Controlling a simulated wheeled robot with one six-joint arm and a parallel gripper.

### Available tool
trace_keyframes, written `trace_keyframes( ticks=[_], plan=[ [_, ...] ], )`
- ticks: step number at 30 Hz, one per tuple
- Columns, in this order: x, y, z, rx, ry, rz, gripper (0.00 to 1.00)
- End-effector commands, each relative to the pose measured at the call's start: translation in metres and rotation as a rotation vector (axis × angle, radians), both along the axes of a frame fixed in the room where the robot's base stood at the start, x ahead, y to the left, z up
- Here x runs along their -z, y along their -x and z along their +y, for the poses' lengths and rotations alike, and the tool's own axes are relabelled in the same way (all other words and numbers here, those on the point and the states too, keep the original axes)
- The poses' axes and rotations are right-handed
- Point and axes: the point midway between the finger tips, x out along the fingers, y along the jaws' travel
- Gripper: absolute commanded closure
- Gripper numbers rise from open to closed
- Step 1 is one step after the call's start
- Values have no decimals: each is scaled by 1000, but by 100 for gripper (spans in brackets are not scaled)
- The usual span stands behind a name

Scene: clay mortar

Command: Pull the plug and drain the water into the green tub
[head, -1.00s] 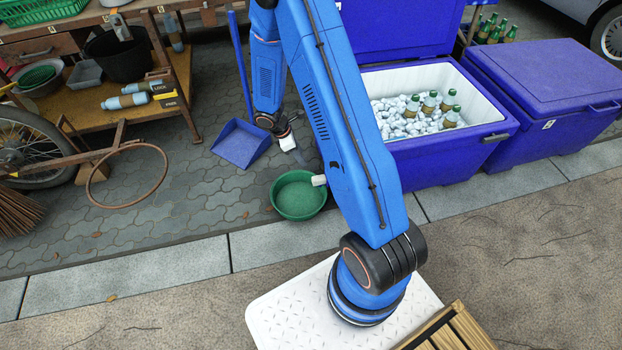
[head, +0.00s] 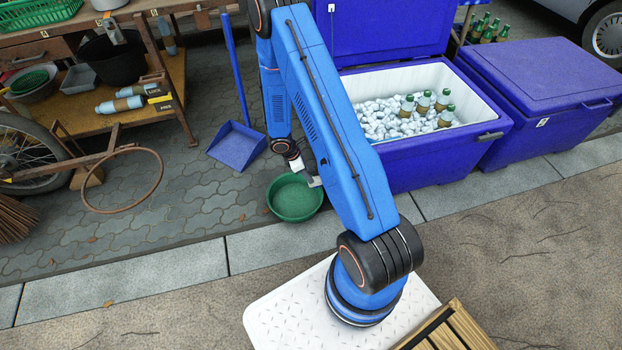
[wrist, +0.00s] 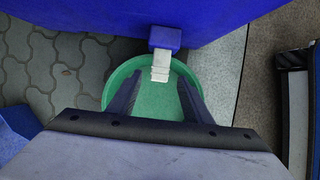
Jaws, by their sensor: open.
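The open blue cooler (head: 425,150) holds ice and several bottles. In the wrist view, a white plug (wrist: 161,67) sticks out of a blue drain block (wrist: 165,38) on the cooler wall (wrist: 100,12). The green tub (head: 295,199) stands on the paving beside the cooler; it also shows under the plug in the wrist view (wrist: 150,103). My gripper (wrist: 159,80) is open, its fingers on either side of the plug's outer end, with no clear contact. In the head view my gripper (head: 313,179) is over the tub's right side, and my arm hides part of the cooler.
A second, closed blue cooler (head: 540,85) stands at the right. A blue dustpan (head: 237,145) lies left of the tub. A rusty hoop (head: 122,180) and wooden shelves (head: 140,112) are farther left. The paving left of the tub is mostly clear.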

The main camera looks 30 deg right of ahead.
Motion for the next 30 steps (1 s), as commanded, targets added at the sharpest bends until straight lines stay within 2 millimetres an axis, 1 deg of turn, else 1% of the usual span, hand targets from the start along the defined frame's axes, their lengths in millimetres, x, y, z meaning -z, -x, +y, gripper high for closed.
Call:
trace_keyframes(
  ticks=[1,3,9,15,22,23,24,26,27,28,29,30],
  plan=[
    [8,2,-3,2,0,1,55],
    [18,3,-7,2,-2,2,55],
    [36,5,-14,0,0,1,55],
    [44,5,-17,1,-1,-1,55],
    [44,5,-17,1,-1,-1,55],
    [44,5,-17,1,-1,-1,57],
    [44,5,-17,1,-1,-1,67],
    [44,5,-17,1,-1,-1,81],
    [44,5,-17,1,-1,-1,91],
    [44,5,-17,1,-1,-1,98],
    [44,5,-17,1,-1,-1,100],
    [44,5,-17,1,-1,-1,100]
  ],
)
